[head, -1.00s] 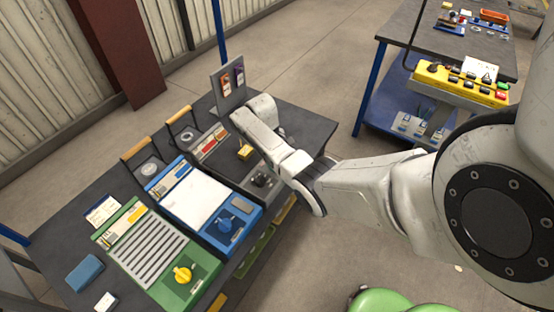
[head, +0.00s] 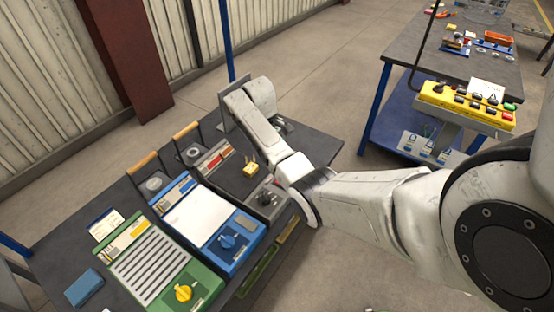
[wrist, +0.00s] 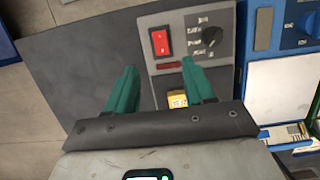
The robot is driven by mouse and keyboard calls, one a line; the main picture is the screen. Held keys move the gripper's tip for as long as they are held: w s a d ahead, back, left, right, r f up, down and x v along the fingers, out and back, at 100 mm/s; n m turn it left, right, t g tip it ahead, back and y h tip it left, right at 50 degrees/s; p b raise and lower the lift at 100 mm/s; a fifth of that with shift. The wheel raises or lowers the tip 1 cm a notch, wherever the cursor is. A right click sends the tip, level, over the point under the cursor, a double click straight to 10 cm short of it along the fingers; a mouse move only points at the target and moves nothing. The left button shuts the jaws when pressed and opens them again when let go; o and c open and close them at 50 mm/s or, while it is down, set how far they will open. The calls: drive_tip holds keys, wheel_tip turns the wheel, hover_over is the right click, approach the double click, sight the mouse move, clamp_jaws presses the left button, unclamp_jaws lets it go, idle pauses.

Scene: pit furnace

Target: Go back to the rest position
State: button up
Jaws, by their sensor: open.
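My gripper shows in the wrist view (wrist: 158,85) with its two teal fingers apart and nothing held between them. In that view it is above the dark table (wrist: 75,50), near a grey control panel (wrist: 185,42) with a red rocker switch and a black knob. A small yellow block (wrist: 178,98) lies just beyond the right finger's base, partly hidden by the gripper. In the head view my arm reaches over the right part of the table, and its links hide the gripper's fingers.
A blue device (head: 205,222) and a green device (head: 160,265) with knobs stand left of the grey panel. A blue box (head: 84,288) lies at the table's left. A yellow button pendant (head: 465,104) hangs by a second bench (head: 425,48). Open floor lies between the benches.

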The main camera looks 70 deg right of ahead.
idle(0.6)
drive_tip(key=shift+n+t, duration=0.5)
drive_tip(key=a+f, duration=0.1)
drive_tip(key=a, duration=0.3)
drive_tip(key=w+a+f, duration=0.1)
drive_tip(key=a+f, duration=0.1)
drive_tip(key=a, duration=0.2)
drive_tip(key=w+a+f, duration=0.1)
drive_tip(key=a+f, duration=0.1)
drive_tip(key=a, duration=0.2)
drive_tip(key=shift+t, duration=0.4)
drive_tip(key=a, duration=0.2)
drive_tip(key=s+a+f, duration=0.1)
drive_tip(key=a, duration=0.2)
drive_tip(key=s+a+f, duration=0.1)
drive_tip(key=a, duration=0.2)
drive_tip(key=shift+a+f, duration=0.1)
drive_tip(key=shift+f, duration=0.1)
drive_tip(key=s+a+r+n+t, duration=0.1)
drive_tip(key=s+a+r+t, duration=0.1)
drive_tip(key=s+a, duration=1)
drive_tip(key=shift+s+a+r+h, duration=0.15)
drive_tip(key=shift+s+r+h, duration=0.25)
drive_tip(key=shift+s+r, duration=0.65)
drive_tip(key=shift+s+f, duration=0.15)
drive_tip(key=shift+f, duration=0.05)
